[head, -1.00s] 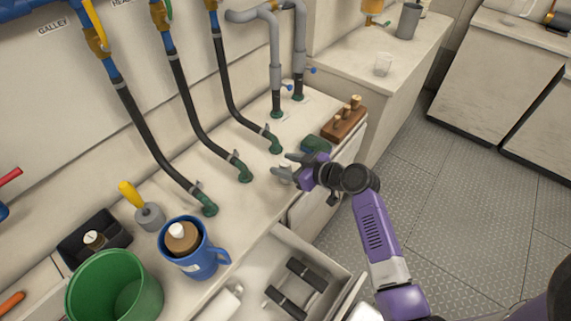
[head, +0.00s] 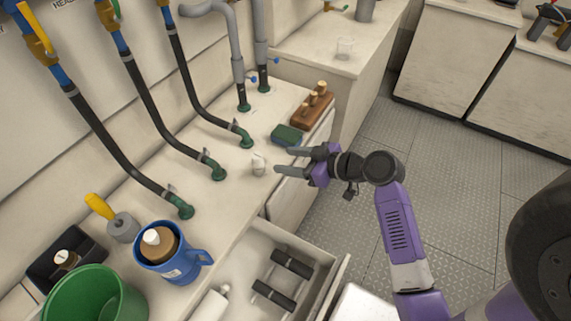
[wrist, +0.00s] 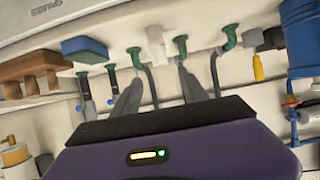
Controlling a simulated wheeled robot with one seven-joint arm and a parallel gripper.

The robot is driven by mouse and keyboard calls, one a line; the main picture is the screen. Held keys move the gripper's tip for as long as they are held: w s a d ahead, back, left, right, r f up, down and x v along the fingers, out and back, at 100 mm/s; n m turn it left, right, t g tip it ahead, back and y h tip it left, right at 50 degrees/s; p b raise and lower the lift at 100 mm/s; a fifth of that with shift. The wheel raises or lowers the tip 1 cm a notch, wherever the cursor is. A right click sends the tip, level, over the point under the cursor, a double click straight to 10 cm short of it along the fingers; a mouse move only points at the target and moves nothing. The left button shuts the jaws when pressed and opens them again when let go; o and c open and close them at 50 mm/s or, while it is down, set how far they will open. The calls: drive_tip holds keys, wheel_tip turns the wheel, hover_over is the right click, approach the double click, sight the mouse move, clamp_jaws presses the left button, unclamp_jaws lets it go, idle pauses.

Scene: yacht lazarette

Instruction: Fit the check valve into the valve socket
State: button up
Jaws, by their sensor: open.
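A small whitish upright piece, which looks like the check valve (head: 258,163), stands on the counter by the green hose fittings. It also shows in the wrist view (wrist: 156,45), beyond and between my fingertips. I cannot make out a separate valve socket; whether one lies under the white piece is unclear. My gripper (head: 283,161) is open and empty just right of the white piece, with a small gap between them. Its two grey fingers point at the piece in the wrist view (wrist: 160,78).
A green-blue sponge (head: 286,135) and a brown block with pegs (head: 312,111) sit just behind my gripper. Black hoses end in green elbows (head: 218,172) to the left. A blue mug (head: 172,254), green bucket (head: 95,300) and open drawer (head: 325,275) are in front.

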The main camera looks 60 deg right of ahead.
drive_tip(key=s+a+f+m+g+h, duration=0.1)
drive_tip(key=s+a+f+m+h, duration=0.3)
drive_tip(key=s+a, duration=0.65)
drive_tip(key=s+a+r+n+t+y, duration=0.3)
drive_tip(key=s+a+r, duration=0.7)
drive_tip(key=a+r, duration=0.1)
drive_tip(key=shift+s+a+r+n+y, duration=0.3)
drive_tip(key=shift+a+r, duration=0.1)
drive_tip(key=shift+a, duration=0.3)
